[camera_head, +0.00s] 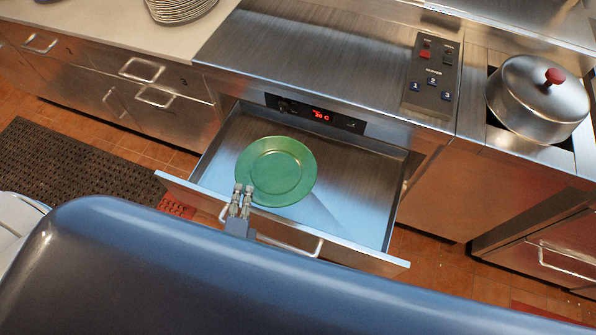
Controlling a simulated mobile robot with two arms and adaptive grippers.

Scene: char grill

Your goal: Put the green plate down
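The green plate (277,172) is round and shows face up over the open drawer (345,215), towards its left half. I cannot tell whether it rests on the drawer floor or is a little above it. My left gripper (243,189) is at the plate's near left rim, its two fingers close together with a narrow gap. The fingertips overlap the rim in this view. I cannot tell whether they clasp it or are just beside it. My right gripper is not in view.
The drawer's front panel and handle (300,246) are on the near side. A counter with a red-lit display (321,116) overhangs the back. A lidded pot (538,98) stands right, stacked plates (180,8) at upper left. The drawer's right half is bare.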

